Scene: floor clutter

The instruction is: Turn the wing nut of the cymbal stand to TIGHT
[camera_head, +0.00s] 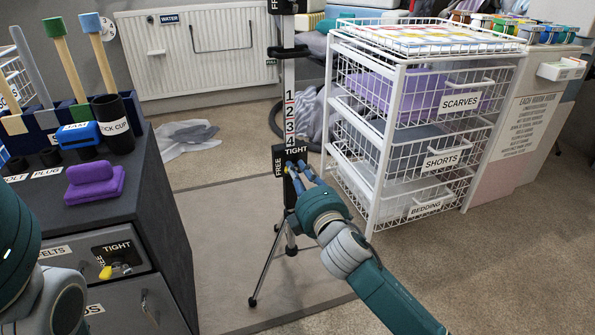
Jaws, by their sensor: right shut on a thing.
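The cymbal stand (290,72) is a pale upright post on dark tripod legs, with the numbers 1 to 4 down its front. A black plate (291,153) on it reads FREE on the left and TIGHT at the top. My right gripper (297,175) reaches up to this plate from the lower right and is shut on the small yellow wing nut (290,168). The fingers hide most of the nut, so I cannot tell its exact angle. My left arm shows at the lower left edge; its gripper is out of view.
A white wire rack (400,130) with labelled baskets stands close to the right of the stand. A dark cabinet (160,185) at left carries cups, tools and a purple block (95,188). Its front has another TIGHT plate with a yellow knob (106,271). A mat (210,235) lies between.

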